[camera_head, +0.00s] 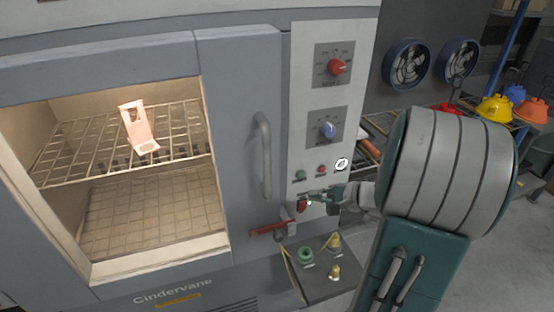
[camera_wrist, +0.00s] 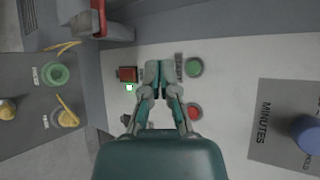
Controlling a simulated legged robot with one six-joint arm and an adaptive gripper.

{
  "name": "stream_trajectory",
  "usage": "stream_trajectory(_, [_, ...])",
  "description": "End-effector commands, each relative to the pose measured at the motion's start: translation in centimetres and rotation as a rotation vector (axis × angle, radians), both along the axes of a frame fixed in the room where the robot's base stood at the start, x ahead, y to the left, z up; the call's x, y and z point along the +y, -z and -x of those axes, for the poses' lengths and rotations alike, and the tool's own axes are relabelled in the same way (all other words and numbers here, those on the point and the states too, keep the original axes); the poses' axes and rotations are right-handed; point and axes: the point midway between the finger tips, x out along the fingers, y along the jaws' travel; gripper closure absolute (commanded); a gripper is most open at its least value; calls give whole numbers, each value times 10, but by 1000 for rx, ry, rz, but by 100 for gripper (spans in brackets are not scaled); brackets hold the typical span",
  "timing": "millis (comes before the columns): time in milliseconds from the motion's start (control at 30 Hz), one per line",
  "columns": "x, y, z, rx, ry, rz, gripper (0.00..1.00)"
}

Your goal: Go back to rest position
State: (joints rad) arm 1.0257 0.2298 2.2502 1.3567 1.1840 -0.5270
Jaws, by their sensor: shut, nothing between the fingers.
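My gripper (camera_head: 318,196) is in front of the lower part of the oven's white control panel (camera_head: 303,120). In the wrist view my gripper (camera_wrist: 163,75) has its two fingers together, with nothing held between them. Its tips are close to the panel; I cannot tell whether they touch it. A red switch (camera_head: 302,205) with a small lit green lamp is beside the fingertips, and the red switch (camera_wrist: 127,74) also shows left of the fingers in the wrist view. A green button (camera_wrist: 194,67) and a red button (camera_wrist: 194,112) are right of the fingers there.
The oven's lit chamber holds a wire rack (camera_head: 85,150) with a pinkish bracket (camera_head: 138,130) on it. A vertical handle (camera_head: 265,155) and a red lever (camera_head: 270,227) stick out near my gripper. Red (camera_head: 336,67) and blue (camera_head: 328,129) knobs are higher up. Hard hats (camera_head: 495,108) lie at right.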

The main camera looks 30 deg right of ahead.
Motion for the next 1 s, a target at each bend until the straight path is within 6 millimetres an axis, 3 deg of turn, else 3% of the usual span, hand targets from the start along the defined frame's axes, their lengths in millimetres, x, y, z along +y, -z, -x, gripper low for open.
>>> stream_trajectory(167, [1,0,0,1,-2,2,100])
stream_trajectory(267, [16,-5,-2,16,-50,25,100])
stream_trajectory(433, [88,-22,1,105,-286,170,100])
stream_trajectory(600, [153,-35,22,193,-523,381,100])
stream_trajectory(800, [204,-49,57,243,-740,678,100])
stream_trajectory(1000, [229,-66,91,219,-883,1013,100])
